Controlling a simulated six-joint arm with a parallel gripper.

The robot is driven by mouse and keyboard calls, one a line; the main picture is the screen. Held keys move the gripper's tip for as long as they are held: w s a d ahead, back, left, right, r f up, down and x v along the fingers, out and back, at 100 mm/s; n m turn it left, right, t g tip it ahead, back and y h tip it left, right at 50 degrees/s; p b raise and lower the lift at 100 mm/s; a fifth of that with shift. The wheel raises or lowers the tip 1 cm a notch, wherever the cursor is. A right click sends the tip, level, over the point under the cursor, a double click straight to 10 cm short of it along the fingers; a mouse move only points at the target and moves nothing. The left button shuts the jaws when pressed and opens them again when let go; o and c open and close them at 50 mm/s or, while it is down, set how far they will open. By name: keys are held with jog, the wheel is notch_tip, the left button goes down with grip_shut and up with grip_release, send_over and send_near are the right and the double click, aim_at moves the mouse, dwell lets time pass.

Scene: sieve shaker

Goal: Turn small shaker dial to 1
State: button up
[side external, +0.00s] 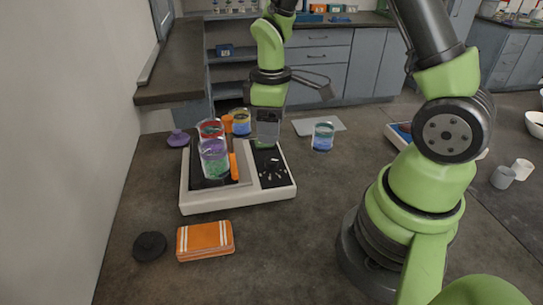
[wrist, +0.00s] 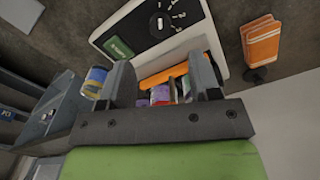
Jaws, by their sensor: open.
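The shaker (side external: 235,205) is a pale, low box on the dark bench, with a black dial panel (side external: 272,168) on its right side. The small dial (wrist: 160,25) shows near the top of the wrist view as a round knob with white marks around it. Its setting is too small to read. My gripper (side external: 266,146) hangs over the back part of the panel in the side view, hiding some of it. In the wrist view my gripper (wrist: 163,75) is open, its fingers apart, with the dial beyond the fingertips. I cannot tell its exact height above the panel.
Clear jars with purple-green (side external: 214,160) and red (side external: 210,129) contents stand on the shaker beside orange clamps (side external: 234,167). A blue jar (side external: 323,137) stands to the right. An orange case (side external: 205,240) and black disc (side external: 149,246) lie in front.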

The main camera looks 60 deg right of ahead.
aim_at(271, 160)
notch_tip(271, 160, down, 8)
jog(key=shift+f, duration=0.15)
dwell(0.3)
jog(key=c, duration=0.9)
